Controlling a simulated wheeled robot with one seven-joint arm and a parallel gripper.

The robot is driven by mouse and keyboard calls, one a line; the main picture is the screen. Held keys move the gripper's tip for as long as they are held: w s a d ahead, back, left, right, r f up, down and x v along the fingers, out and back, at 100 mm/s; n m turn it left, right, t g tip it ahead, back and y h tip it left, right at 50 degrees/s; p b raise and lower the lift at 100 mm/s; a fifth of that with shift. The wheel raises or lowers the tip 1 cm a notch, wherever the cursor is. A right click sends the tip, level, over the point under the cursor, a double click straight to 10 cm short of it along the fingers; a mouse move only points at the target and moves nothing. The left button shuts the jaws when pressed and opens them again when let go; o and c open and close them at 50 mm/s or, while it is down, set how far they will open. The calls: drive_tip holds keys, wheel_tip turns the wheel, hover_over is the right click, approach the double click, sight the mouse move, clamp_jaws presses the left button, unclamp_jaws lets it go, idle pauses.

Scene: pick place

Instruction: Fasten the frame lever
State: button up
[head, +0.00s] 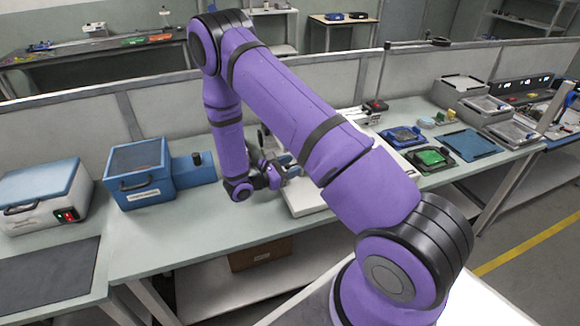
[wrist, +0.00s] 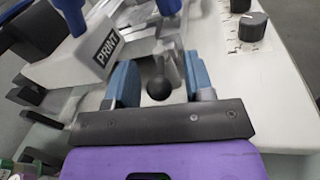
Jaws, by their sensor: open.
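A round black knob (wrist: 160,89) shows in the wrist view, with grey metal parts behind it. It looks like the end of the frame lever, but most of the lever is blurred or hidden. My gripper (wrist: 158,76) is open, with one blue finger on each side of the knob and a visible gap to both. In the head view my gripper (head: 288,166) is low over the white machine (head: 306,204), partly hidden by my arm.
A black dial (wrist: 252,26) is on the white panel at upper right. In the head view, a blue box (head: 138,176) and a white-and-blue unit (head: 44,196) stand left. Trays with a blue (head: 402,136) and a green board (head: 431,157) lie right. Bench in front of the blue box is clear.

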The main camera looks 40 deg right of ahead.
clamp_jaws()
drive_tip(key=shift+w+m+g+y, duration=0.25)
drive_tip(key=shift+m+g, duration=0.4)
drive_tip(key=shift+g, duration=0.35)
drive_tip(key=shift+w+m+g+y, duration=0.2)
drive_tip(key=shift+m+g, duration=0.45)
drive_tip(key=shift+g, duration=0.35)
drive_tip(key=shift+d, duration=0.1)
unclamp_jaws()
drive_tip(key=v, duration=1)
drive_tip(key=shift+w+a, duration=0.15)
drive_tip(key=shift+a, duration=0.25)
